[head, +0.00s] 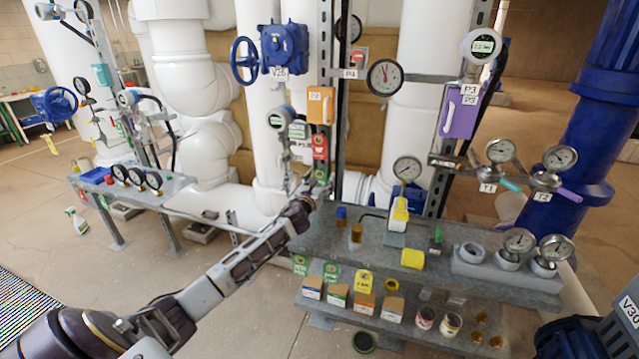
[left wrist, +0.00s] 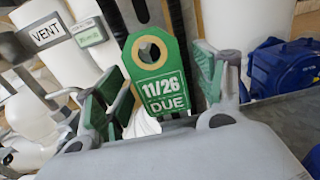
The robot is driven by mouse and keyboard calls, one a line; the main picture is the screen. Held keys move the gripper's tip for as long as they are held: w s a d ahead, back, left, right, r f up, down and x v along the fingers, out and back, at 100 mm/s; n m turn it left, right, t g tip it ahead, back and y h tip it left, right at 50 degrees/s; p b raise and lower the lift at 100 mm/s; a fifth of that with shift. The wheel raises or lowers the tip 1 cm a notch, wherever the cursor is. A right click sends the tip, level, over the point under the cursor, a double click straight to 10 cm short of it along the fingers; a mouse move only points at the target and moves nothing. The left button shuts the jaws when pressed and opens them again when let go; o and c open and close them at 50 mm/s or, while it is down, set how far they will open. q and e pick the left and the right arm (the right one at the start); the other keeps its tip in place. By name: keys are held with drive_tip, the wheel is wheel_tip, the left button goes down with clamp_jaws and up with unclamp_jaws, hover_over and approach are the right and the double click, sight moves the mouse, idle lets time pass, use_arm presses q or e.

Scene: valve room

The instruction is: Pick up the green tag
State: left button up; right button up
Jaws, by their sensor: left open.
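A green tag (left wrist: 161,83) with a round hole, a tan ring around it and the words "11/26 DUE" stands upright in the left wrist view. My left gripper (left wrist: 158,90) is open, with one green-padded finger on each side of the tag. A gap shows on both sides, so the pads look apart from it. In the head view my left gripper (head: 309,190) is at the pipe rack, just below a green tag (head: 321,172) that hangs under a red one. How the tag is held up is hidden. My right gripper is not in view.
A grey bench (head: 455,265) stands right of my left arm, with gauges, a yellow block (head: 412,258) and small boxes. White pipes and a metal post stand close behind the gripper.

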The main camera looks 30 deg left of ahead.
use_arm(q)
drive_tip(key=shift+w, duration=0.15)
drive_tip(key=shift+c, duration=0.4)
drive_tip(key=c, duration=0.7)
